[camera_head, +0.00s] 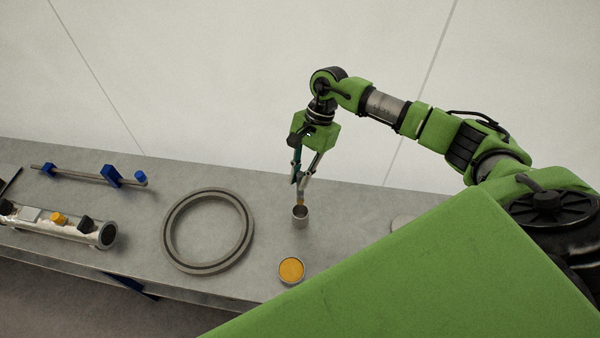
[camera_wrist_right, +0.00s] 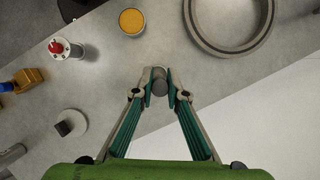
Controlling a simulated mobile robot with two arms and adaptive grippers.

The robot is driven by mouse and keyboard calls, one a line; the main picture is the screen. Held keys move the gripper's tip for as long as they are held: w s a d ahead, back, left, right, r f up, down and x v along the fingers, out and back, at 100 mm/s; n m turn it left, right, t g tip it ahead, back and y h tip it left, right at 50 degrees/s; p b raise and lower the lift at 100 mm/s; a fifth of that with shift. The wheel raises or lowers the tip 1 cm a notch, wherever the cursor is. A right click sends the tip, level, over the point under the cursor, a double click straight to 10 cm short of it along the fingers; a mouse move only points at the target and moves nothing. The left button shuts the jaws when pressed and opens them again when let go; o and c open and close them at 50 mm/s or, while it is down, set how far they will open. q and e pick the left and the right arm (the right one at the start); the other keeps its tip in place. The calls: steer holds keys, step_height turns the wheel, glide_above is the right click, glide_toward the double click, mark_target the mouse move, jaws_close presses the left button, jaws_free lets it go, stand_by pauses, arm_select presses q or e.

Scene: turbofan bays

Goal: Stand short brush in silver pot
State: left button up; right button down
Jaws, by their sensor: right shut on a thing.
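The silver pot (camera_head: 300,218) is a small metal cup standing on the grey bench, right of the large ring. My right gripper (camera_head: 300,180) points down above it, shut on the short brush (camera_head: 300,198). The brush hangs roughly upright, its lower end at the pot's mouth. I cannot tell how far it reaches inside. In the right wrist view the right gripper (camera_wrist_right: 160,80) has its fingertips on the brush, whose round grey end (camera_wrist_right: 160,88) faces the camera. The pot is mostly hidden behind the brush and fingers there. My left gripper is out of view.
A large grey ring (camera_head: 168,232) lies left of the pot. An open tin with orange contents (camera_head: 291,270) stands near the front edge. A rod with blue clamps (camera_head: 112,176) and a pale tube (camera_head: 60,227) lie further left. A red-topped part (camera_wrist_right: 58,47) shows in the wrist view.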

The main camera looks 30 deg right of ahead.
mark_target(299, 198)
steer(key=shift+f, duration=0.5)
steer(key=shift+f+b, duration=0.55)
steer(key=shift+f, duration=0.75)
step_height(299, 198, down, 3)
steer(key=b, duration=0.3)
steer(key=shift+r, duration=0.15)
step_height(299, 198, down, 3)
steer(key=b, duration=0.4)
steer(key=c, duration=1.9)
jaws_free()
